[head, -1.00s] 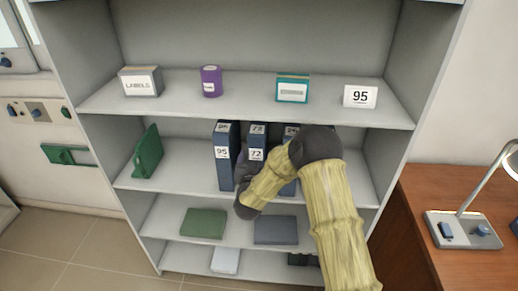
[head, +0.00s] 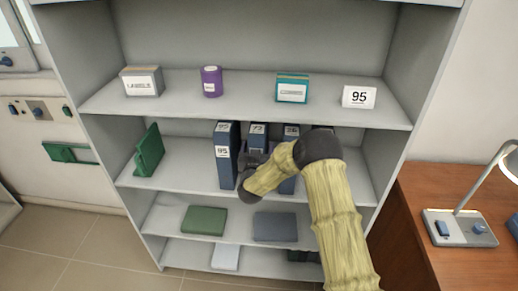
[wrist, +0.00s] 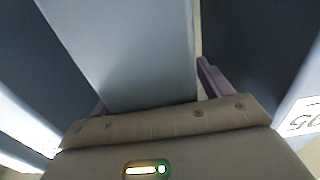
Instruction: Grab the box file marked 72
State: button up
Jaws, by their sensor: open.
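The box file marked 72 (head: 258,131) stands upright on the middle shelf, between the file marked 95 on its left and another blue file on its right. Its upper label shows in the head view; my gripper (head: 254,161) hides its lower front. In the wrist view my gripper (wrist: 152,90) is open, with one purple finger on each side of a grey-blue file face (wrist: 130,45). This face is the 72 file, as the 95 label shows on the neighbour. I cannot tell whether the fingers touch it.
The file marked 95 (head: 222,165) and the right-hand blue file (head: 290,133) stand close on either side. A further dark file is partly behind my arm. The shelf above (head: 240,110) holds several small items.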

dwell(0.3)
jog(key=c, duration=1.3)
jog(key=shift+r, duration=0.1)
jog(key=r, duration=0.1)
jog(key=s+r+b, duration=0.1)
jog(key=r, duration=0.1)
jog(key=shift+r, duration=0.1)
jog(key=s+b, duration=0.1)
jog(key=s, duration=0.4)
jog(key=s+b, duration=0.1)
jog(key=s, duration=0.5)
jog(key=s+b, duration=0.2)
jog(key=s, duration=0.4)
jog(key=shift+a+r, duration=0.1)
jog(key=shift+a, duration=0.2)
